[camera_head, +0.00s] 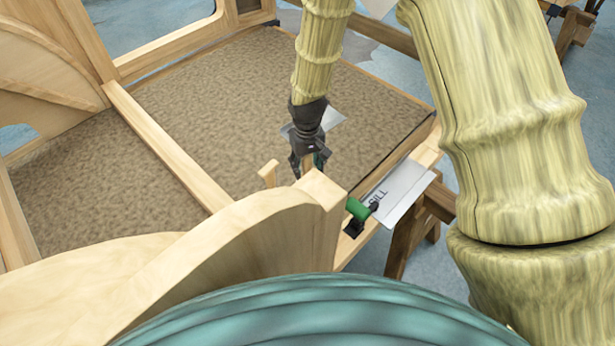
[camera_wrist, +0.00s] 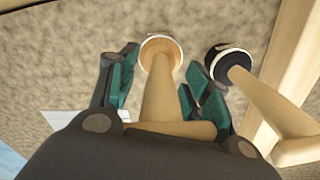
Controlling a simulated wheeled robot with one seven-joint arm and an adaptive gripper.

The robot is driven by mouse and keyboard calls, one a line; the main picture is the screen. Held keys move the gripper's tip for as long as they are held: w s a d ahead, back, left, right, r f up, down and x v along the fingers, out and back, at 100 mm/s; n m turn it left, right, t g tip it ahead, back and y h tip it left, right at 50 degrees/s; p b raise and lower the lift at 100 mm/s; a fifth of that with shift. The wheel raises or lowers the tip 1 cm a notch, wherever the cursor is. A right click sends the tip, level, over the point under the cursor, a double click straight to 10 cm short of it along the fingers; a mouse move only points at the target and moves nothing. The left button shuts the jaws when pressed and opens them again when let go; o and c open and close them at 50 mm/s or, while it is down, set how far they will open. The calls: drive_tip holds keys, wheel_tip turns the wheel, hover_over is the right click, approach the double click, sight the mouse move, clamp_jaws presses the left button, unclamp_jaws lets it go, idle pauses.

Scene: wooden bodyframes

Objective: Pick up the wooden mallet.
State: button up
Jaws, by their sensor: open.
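My gripper (camera_head: 308,168) points down over the brown carpeted panel in the head view. In the wrist view my gripper (camera_wrist: 160,88) is open, its teal-padded fingers on either side of a pale wooden shaft (camera_wrist: 168,98) with a round, rimmed end. A second pale wooden piece (camera_wrist: 272,103) with a dark band at its round end lies just right of the right finger. I cannot tell for certain which of the two is the mallet. In the head view a small wooden peg-like piece (camera_head: 268,174) shows left of the gripper; its lower part is hidden behind the frame.
A wooden frame with a curved side (camera_head: 190,245) stands in front of the gripper. The carpeted panel (camera_head: 225,110) is largely clear behind. Another pale sheet (camera_head: 328,118) lies behind the gripper.

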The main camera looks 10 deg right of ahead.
drive_tip(key=shift+f, duration=0.8)
drive_tip(key=shift+c, duration=0.5)
clamp_jaws()
drive_tip(key=shift+r, duration=0.1)
